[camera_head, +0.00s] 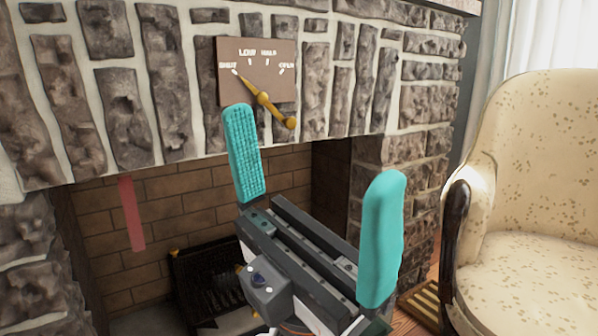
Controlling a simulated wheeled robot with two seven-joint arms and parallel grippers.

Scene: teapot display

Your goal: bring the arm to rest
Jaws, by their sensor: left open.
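My left gripper (312,205) is in front of the fireplace, its two teal fingers spread wide apart with nothing between them. Its left fingertip is just below the brown dial plate (285,90) on the stone wall, and I cannot tell if it touches. The plate bears a gold pointer (263,98), whose thin end points to the upper left, at the leftmost label. Its round knob end is at the lower right, clear of the fingers in the picture. My right gripper is not in view.
The stone fireplace surround (160,75) fills the back. Its brick-lined opening holds a dark grate (205,275); a translucent red strip (131,213) shows at its left. A cream armchair (540,170) stands at the right, with a slatted floor vent (425,303) beside it.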

